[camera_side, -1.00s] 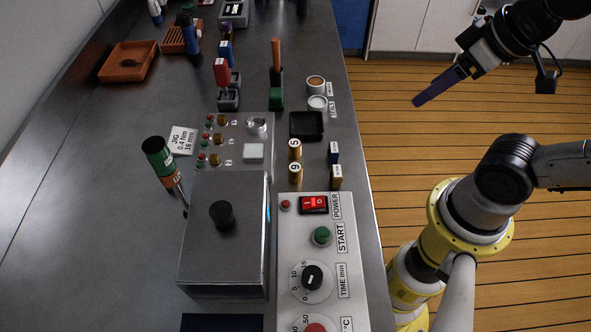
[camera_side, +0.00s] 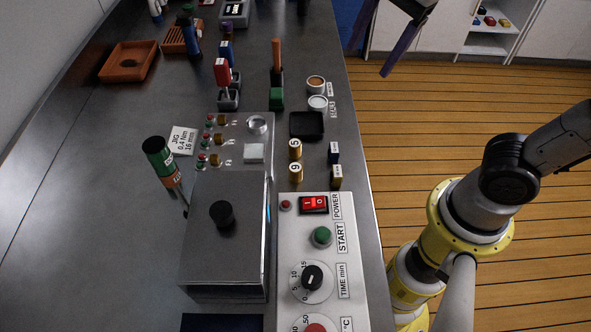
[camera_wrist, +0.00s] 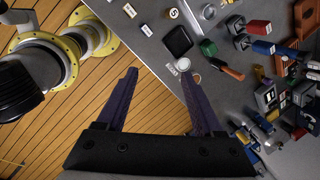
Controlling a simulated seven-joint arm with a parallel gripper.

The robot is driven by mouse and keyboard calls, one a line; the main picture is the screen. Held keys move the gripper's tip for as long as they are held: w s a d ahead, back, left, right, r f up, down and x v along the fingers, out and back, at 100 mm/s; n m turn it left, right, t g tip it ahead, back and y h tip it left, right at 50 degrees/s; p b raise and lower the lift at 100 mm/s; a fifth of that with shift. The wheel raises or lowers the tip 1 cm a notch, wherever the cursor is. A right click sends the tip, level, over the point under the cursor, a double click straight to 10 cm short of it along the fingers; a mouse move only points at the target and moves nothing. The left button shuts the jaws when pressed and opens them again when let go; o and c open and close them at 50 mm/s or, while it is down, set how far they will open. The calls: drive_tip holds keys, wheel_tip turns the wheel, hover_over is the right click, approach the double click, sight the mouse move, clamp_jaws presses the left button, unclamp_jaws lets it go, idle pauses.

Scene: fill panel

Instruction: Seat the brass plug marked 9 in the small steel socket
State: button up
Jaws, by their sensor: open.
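The brass plug marked 9 (camera_side: 296,172) stands upright on the bench in the side view, just beyond the control box. A second brass plug, marked 5 (camera_side: 295,150), stands behind it. A steel panel (camera_side: 232,158) carries a round steel fitting (camera_side: 257,124), a square steel fitting (camera_side: 254,152) and several brass pieces at its left; I cannot tell which is the small socket. My gripper (camera_side: 367,62) is open and empty, high at the top of the side view, far from the plugs. Its two dark purple fingers are spread wide in the wrist view (camera_wrist: 160,73).
A black tray (camera_side: 306,125) and two round cups (camera_side: 317,103) lie beyond the plugs. Two small labelled blocks (camera_side: 335,177) stand right of them. A lidded metal box (camera_side: 224,240) and control box (camera_side: 318,265) fill the front. The wooden floor lies beyond the bench's right edge.

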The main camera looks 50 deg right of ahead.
drive_tip(key=w+a+f+m+g, duration=0.2)
drive_tip(key=w+a, duration=0.2)
drive_tip(key=a, duration=0.3)
drive_tip(key=n+g, duration=0.1)
drive_tip(key=n, duration=0.1)
hover_over(295, 168)
drive_tip(key=shift+h, duration=0.4)
drive_tip(key=f, duration=1.2)
drive_tip(key=shift+a+f, duration=0.2)
drive_tip(key=shift+f, duration=0.15)
drive_tip(key=shift+d+f, duration=0.15)
drive_tip(key=shift+f, duration=1.25)
drive_tip(key=shift+d+f, duration=0.1)
drive_tip(key=shift+f, duration=1.25)
clamp_jaws()
